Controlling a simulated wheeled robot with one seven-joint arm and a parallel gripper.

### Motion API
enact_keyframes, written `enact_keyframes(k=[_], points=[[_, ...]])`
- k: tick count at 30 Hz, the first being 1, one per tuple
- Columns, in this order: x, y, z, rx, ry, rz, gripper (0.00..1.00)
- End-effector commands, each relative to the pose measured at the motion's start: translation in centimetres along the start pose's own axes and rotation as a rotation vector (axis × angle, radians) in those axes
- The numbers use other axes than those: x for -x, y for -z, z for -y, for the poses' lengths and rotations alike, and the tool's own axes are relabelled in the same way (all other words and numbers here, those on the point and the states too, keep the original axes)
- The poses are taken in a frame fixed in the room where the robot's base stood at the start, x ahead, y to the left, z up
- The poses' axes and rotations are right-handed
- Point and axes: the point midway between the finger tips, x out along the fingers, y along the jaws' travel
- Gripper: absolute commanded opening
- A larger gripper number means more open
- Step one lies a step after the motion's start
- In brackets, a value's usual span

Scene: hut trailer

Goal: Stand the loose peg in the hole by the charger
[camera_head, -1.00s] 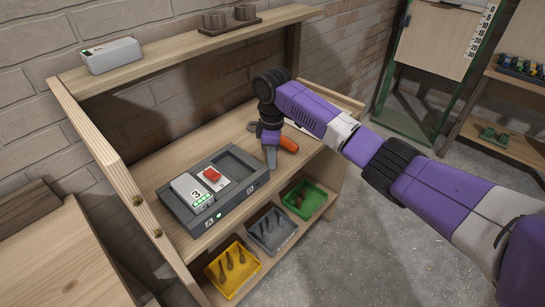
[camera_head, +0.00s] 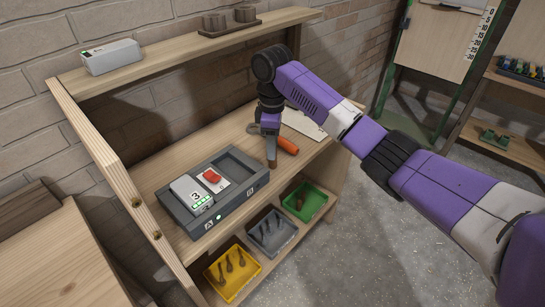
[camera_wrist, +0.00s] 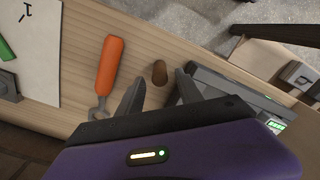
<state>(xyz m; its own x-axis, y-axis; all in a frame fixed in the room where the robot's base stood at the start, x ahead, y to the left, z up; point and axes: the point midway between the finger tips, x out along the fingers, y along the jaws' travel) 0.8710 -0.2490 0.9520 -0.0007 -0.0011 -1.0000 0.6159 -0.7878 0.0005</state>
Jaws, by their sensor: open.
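A brown peg (camera_head: 272,159) stands on the bench top right of the grey charger dock (camera_head: 182,216). My gripper (camera_head: 270,138) is just above it, pointing down. In the wrist view the peg (camera_wrist: 159,72) lies between and slightly beyond the two open fingertips of my gripper (camera_wrist: 157,86), with gaps on both sides. I cannot make out a hole by the dock.
A paper sheet (camera_wrist: 32,50) lies farther off. Yellow (camera_head: 244,285), grey (camera_head: 287,239) and green (camera_head: 320,207) bins sit below. A white box (camera_head: 111,57) and wooden block (camera_head: 229,25) stand on the upper shelf.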

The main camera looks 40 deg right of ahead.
Motion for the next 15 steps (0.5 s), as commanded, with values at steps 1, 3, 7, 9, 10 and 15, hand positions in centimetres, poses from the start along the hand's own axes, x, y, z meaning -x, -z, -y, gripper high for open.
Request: enact_keyframes(k=[1, 3, 7, 9, 10, 15], points=[[1.1, 0.1, -0.1, 0.001, -0.003, -0.002, 0.43], [2.4, 0.1, -0.1, 0.001, -0.003, -0.002, 0.43], [4.7, 0.1, -0.1, 0.000, -0.003, -0.001, 0.43], [5.5, 0.0, -0.1, -0.001, -0.002, 0.000, 0.43], [5.8, 0.0, -0.1, -0.001, -0.001, 0.000, 0.43], [6.4, 0.0, 0.0, -0.001, 0.000, 0.000, 0.43]])
